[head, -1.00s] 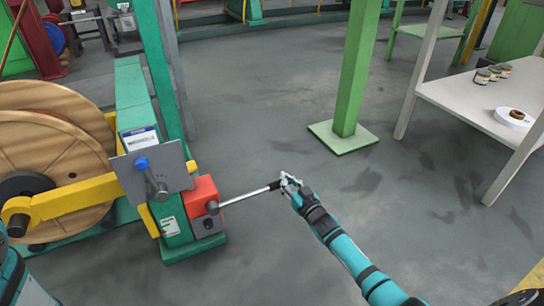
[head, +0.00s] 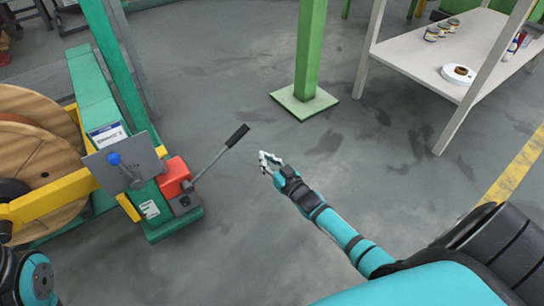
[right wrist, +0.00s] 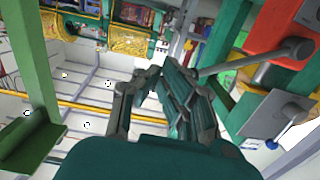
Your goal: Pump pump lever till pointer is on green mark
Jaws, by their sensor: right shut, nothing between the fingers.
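The pump lever (head: 212,160) is a grey rod with a black grip, slanting up and right from the red pump block (head: 173,177) on the green machine frame. My right gripper (head: 264,160) is shut and empty, to the right of the lever's grip and apart from it. In the right wrist view, my right gripper (right wrist: 155,76) has its fingertips close together, with the lever (right wrist: 255,60) and red block (right wrist: 290,30) to the right. I cannot make out a pointer or green mark. My left gripper is out of view.
A grey plate with a blue knob (head: 114,159) stands beside the pump, near a wooden reel (head: 40,150). A green post (head: 310,50) rises behind my right gripper. A white table (head: 405,52) with cans stands at right. The floor between is clear.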

